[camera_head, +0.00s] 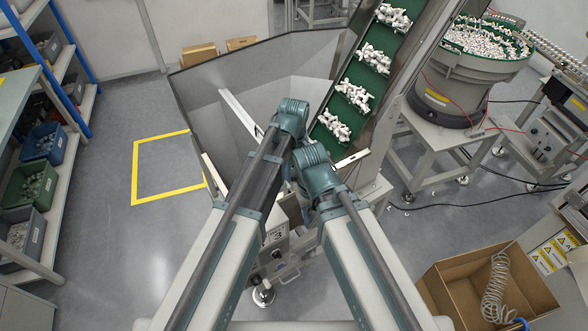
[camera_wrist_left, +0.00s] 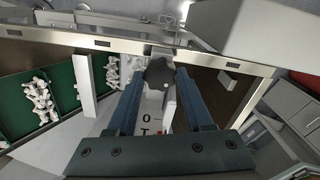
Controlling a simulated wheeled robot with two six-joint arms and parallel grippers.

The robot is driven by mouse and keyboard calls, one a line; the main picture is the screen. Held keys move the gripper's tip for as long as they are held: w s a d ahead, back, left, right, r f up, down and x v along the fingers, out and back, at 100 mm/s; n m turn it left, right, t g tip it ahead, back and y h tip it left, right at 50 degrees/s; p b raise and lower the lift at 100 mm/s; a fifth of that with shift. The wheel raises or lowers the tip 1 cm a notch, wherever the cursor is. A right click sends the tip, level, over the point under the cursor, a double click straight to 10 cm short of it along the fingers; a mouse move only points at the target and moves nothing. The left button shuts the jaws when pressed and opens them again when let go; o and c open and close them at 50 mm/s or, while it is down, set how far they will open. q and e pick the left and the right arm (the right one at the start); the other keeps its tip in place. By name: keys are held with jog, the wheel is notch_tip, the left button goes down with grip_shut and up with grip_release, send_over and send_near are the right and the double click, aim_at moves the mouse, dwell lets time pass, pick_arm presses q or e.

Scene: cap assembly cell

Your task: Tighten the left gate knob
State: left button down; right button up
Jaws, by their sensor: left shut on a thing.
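The left gate knob (camera_wrist_left: 158,72) is a dark rounded knob at the middle of the left wrist view, by a metal rim. My left gripper (camera_wrist_left: 164,82) has its two blue fingers on either side of the knob and is shut on it. The fingers hide parts of the knob's sides. In the head view my two teal arm joints cover this area in front of the hopper (camera_head: 200,100), and I cannot make out the knob there. My right gripper's fingers do not show in either view.
A green cleated conveyor (camera_head: 354,95) with white caps rises behind my arms. A bowl feeder (camera_head: 455,75) stands at the right. A cardboard box (camera_head: 440,290) with a coiled hose is at the lower right. Shelves with bins stand at the left; the floor between is clear.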

pick_arm(q)
jog(key=m, duration=1.3)
jog(key=shift+m, duration=0.4)
jog(key=m, duration=1.3)
jog(key=shift+m, duration=0.4)
jog(key=shift+c, duration=1.5)
grip_release()
jog(key=shift+d, duration=0.1)
